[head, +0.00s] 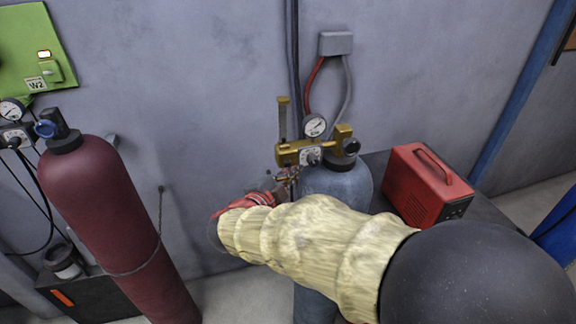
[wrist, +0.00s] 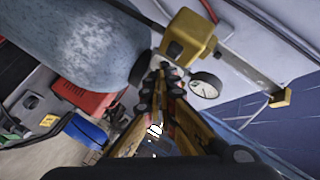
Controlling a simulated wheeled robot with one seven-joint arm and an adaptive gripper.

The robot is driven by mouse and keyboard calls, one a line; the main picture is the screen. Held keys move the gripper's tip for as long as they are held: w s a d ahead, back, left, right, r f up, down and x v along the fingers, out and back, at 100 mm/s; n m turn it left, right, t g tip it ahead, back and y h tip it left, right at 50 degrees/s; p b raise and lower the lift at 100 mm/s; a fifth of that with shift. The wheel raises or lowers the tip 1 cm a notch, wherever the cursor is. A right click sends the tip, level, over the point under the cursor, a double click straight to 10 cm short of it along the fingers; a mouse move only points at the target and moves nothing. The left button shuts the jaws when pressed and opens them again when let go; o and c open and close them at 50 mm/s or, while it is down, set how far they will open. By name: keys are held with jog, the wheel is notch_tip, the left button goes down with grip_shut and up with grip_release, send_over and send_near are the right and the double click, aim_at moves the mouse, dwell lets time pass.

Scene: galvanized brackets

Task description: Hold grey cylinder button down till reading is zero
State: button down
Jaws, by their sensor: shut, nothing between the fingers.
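The grey cylinder (head: 345,185) stands against the wall, partly hidden behind my arm. It also fills the upper left of the wrist view (wrist: 85,45). Its brass regulator (head: 296,153) carries a round dial gauge (head: 315,126), whose reading is too small to make out. In the wrist view the brass block (wrist: 188,38) and the gauge (wrist: 205,86) lie just beyond my fingertips. My gripper (head: 289,174) is shut and empty, its tips just below the regulator in the head view. In the wrist view the tips (wrist: 166,74) overlap the regulator's small front part; I cannot tell whether they touch. The button cannot be clearly made out.
A dark red cylinder (head: 105,205) with its own gauge (head: 11,110) stands at the left, near a green wall box (head: 32,45). A red machine (head: 425,186) sits on a dark bench at the right. A grey junction box (head: 336,43) hangs above the regulator.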

jog(key=shift+w, duration=0.15)
jog(key=shift+w+a, duration=0.15)
jog(key=shift+w, duration=0.15)
jog(key=shift+w+a, duration=0.1)
jog(key=shift+w, duration=0.35)
dwell(2.0)
jog(key=shift+s, duration=0.1)
jog(key=shift+s+d, duration=0.25)
jog(key=shift+s, duration=0.55)
jog(key=s, duration=0.2)
jog(key=s+d, duration=0.1)
jog(key=s, duration=0.1)
jog(key=shift+s+d, duration=0.2)
jog(key=shift+s, duration=0.2)
